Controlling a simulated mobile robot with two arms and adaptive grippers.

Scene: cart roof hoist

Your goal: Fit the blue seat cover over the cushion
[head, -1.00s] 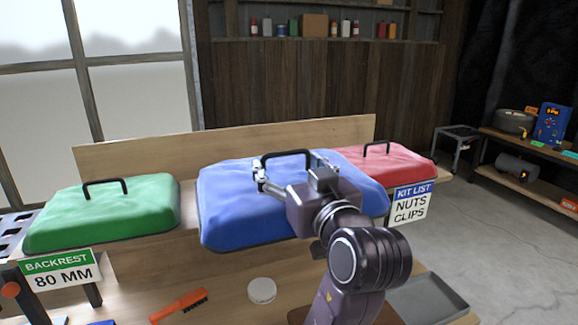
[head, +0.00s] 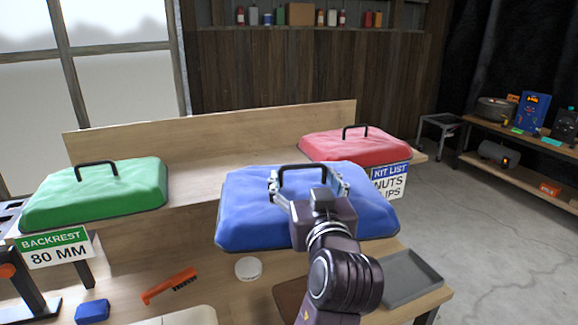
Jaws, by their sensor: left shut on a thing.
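The blue seat cover (head: 245,207) is a padded blue lid with a black loop handle (head: 302,168) on top. My left gripper (head: 308,186) is shut on this handle. The cover hangs roughly level in front of the raised shelf, above the lower bench top. The gripper and wrist hide part of its middle and front. A cream rounded edge (head: 190,316) shows at the bottom of the view, and a brown surface (head: 288,298) shows partly behind my arm. I cannot tell which of these, if either, is the cushion. My right gripper is not in view.
A green cover (head: 100,196) and a red cover (head: 355,147) sit on the raised wooden shelf (head: 220,150), with bare shelf between them. On the lower bench are an orange brush (head: 170,286), a white round tub (head: 248,268), a blue block (head: 92,311) and a grey tray (head: 412,278).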

